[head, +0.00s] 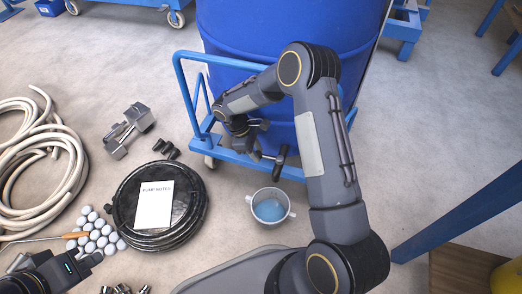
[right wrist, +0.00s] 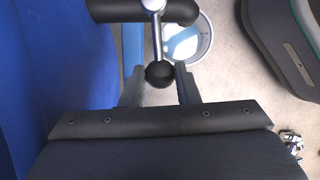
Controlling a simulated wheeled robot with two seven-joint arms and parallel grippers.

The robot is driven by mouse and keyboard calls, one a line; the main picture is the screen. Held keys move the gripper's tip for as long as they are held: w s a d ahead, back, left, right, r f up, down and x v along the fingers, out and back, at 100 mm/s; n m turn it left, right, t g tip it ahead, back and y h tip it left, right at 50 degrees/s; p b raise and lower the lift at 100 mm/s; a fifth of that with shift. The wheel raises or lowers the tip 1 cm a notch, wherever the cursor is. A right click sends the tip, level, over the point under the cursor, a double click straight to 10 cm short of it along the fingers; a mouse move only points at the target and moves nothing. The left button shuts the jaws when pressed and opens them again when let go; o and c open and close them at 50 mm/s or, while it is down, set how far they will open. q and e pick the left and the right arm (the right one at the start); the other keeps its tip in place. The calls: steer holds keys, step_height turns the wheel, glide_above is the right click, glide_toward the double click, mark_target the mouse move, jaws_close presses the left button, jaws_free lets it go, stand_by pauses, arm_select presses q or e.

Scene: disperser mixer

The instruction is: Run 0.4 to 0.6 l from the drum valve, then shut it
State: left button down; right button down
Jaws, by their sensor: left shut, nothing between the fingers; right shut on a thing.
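The blue drum (head: 285,25) lies at the top of the head view, its valve (head: 281,160) low on its near side. My right gripper (head: 258,150) is at the valve. In the right wrist view my right gripper (right wrist: 159,82) is shut on the round black knob (right wrist: 159,73) of the valve's metal lever (right wrist: 157,35). A dark bar of the valve (right wrist: 120,10) crosses above. A pale bucket (head: 289,215) on the floor below the valve holds light blue liquid (head: 270,209). I can make out no stream. My left gripper (head: 92,260) is shut and empty at lower left.
The drum sits on a blue cart (head: 243,155). A black coiled hose (head: 125,215) with a white "PUMP NOTES" sheet (head: 154,204), a cream hose (head: 70,165), white balls (head: 98,228) and metal fittings (head: 127,130) lie left. A blue beam (head: 460,215) stands right.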

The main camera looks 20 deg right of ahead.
mark_target(262, 153)
steer(key=c, duration=1.1)
jaws_free()
steer(key=shift+r, duration=0.1)
steer(key=shift+r, duration=0.3)
step_height(262, 153, up, 3)
steer(key=shift+r+p, duration=0.1)
steer(key=shift+p, duration=0.8)
steer(key=s+a+r+p, duration=0.5)
steer(key=s+r, duration=0.4)
steer(key=s, duration=0.3)
steer(key=shift+s+a, duration=0.4)
